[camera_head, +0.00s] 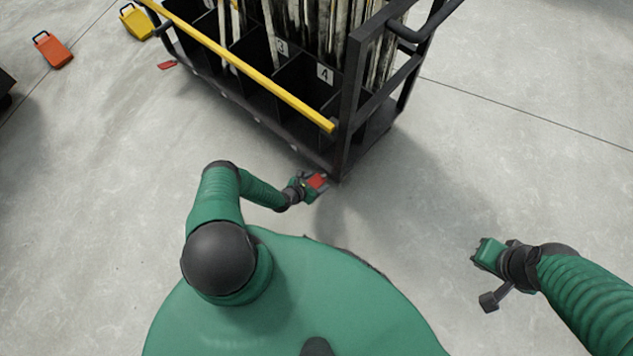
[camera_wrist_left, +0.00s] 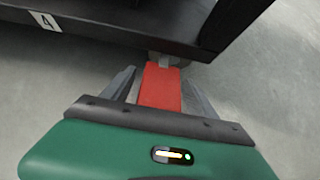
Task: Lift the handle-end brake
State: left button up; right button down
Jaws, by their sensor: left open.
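The handle-end brake is a flat red pedal (camera_head: 317,181) at the near lower corner of the black cart (camera_head: 345,120). In the left wrist view the red pedal (camera_wrist_left: 160,88) sticks out from under the cart's dark lower edge. My left gripper (camera_head: 312,187) is at this pedal. In the left wrist view its two grey fingers (camera_wrist_left: 160,78) are open, one on each side of the pedal, with gaps visible between. The pedal's far end is hidden under the cart. My right gripper (camera_head: 484,254) is over bare floor at the right, its fingers unclear.
The cart holds upright poles in numbered compartments, with a yellow bar (camera_head: 235,62) along its side. Another red pedal (camera_head: 167,65) is at its far end. Orange (camera_head: 52,50) and yellow (camera_head: 137,22) items stand on the floor at upper left. Floor at right is clear.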

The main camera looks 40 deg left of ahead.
pick_arm(q)
jog(key=p+v, duration=0.1)
jog(key=v, duration=0.1)
jog(key=p+v, duration=0.4)
jog(key=shift+r, duration=0.5)
jog(key=p+v, duration=0.5)
jog(key=v, duration=0.5)
jog(key=shift+s+f, duration=0.25)
jog(key=shift+s, duration=0.05)
